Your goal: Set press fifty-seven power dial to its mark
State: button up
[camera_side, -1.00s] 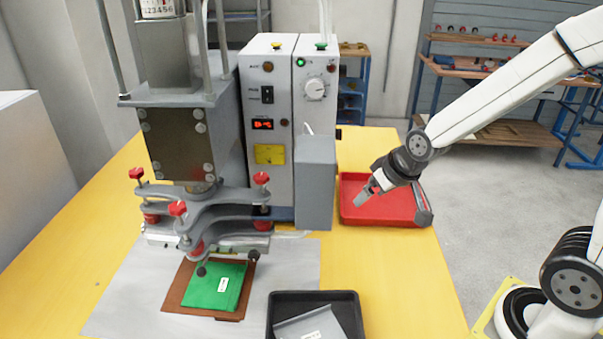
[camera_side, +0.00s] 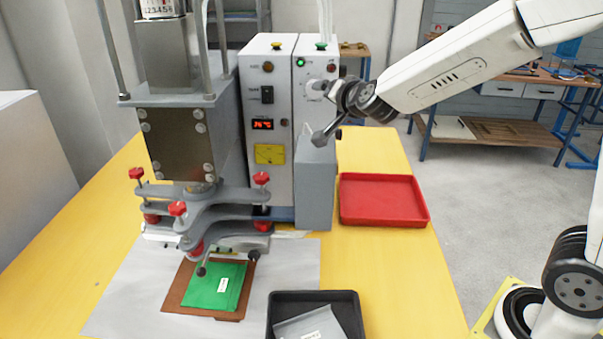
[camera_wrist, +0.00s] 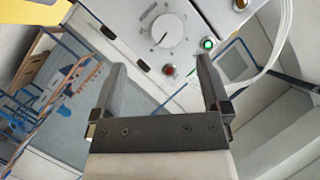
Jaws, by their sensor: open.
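The power dial is a round white knob on the upper right face of the press's white control box (camera_side: 270,160). In the wrist view the dial (camera_wrist: 170,30) shows whole, with tick marks around it, beyond and between my open fingers. In the side view the dial (camera_side: 314,90) is partly hidden by my gripper (camera_side: 330,90), which is right in front of it. In the wrist view my gripper (camera_wrist: 160,85) is open and empty, its fingertips apart from the dial. The press (camera_side: 180,130) stands left of the box.
A green lamp (camera_side: 300,62) is lit above the dial. A red tray (camera_side: 383,200) sits on the yellow table (camera_side: 400,270). A black tray (camera_side: 352,312) holds a grey sheet. A green pouch (camera_side: 215,285) lies under the press. White cables (camera_wrist: 278,45) hang near the box.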

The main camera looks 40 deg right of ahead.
jog(key=shift+w+a+r+m+h, duration=0.25)
jog(key=shift+m+h, duration=0.2)
jog(key=shift+m, duration=0.45)
jog(key=shift+w+a+r+m+h, duration=0.1)
jog(key=shift+a+r+m+h, duration=0.25)
jog(key=shift+m, duration=0.55)
jog(key=shift+d+f, duration=0.1)
jog(key=shift+f, duration=0.05)
jog(key=shift+w, duration=0.1)
jog(key=x, duration=0.7)
jog(key=shift+w+d+f, duration=0.15)
jog(key=shift+d, duration=0.15)
jog(key=c, duration=1.3)
jog(key=shift+o, duration=0.2)
